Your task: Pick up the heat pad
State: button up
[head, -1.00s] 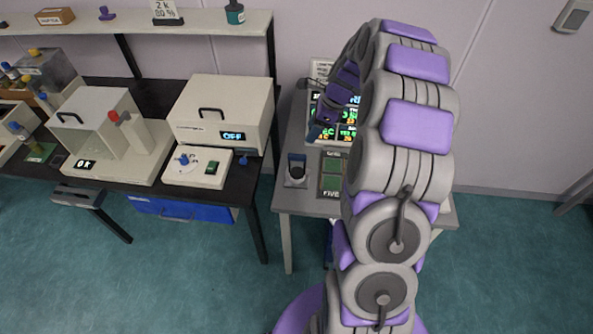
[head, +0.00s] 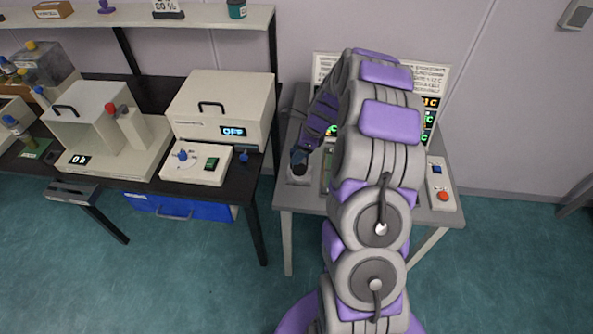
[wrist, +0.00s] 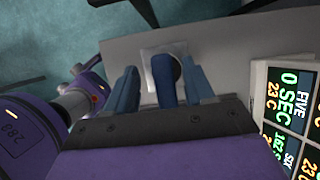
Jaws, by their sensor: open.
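A dark blue upright piece (wrist: 165,82), which may be the heat pad or its handle, stands on a pale square base (wrist: 149,62) near the edge of a grey table. In the head view the base (head: 300,181) is at the table's left side, and my gripper (head: 299,163) hides most of the piece above it. My gripper's two blue fingers (wrist: 160,72) are open, one on each side of the blue piece in the wrist view. A small gap shows on the left; I cannot tell if the right finger touches it.
A display panel (wrist: 288,118) with lit times and temperatures stands close to the right of my gripper. A red-button box (head: 442,186) is at the table's right. The black bench on the left holds a cream device reading OFF (head: 220,112).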

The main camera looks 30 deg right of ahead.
jog(key=f, duration=0.2)
jog(key=shift+w+d+f+b, duration=0.2)
jog(key=shift+w+f+b, duration=0.1)
jog(key=shift+f, duration=0.05)
jog(key=shift+d+f, duration=0.15)
jog(key=shift+d, duration=0.15)
jog(key=shift+a, duration=0.8)
jog(key=c, duration=0.4)
jog(key=shift+d, duration=0.1)
jog(key=c, duration=0.3)
jog(key=shift+d, duration=0.4)
grip_shut()
jog(key=shift+s+a, duration=0.1)
jog(key=shift+a, duration=0.1)
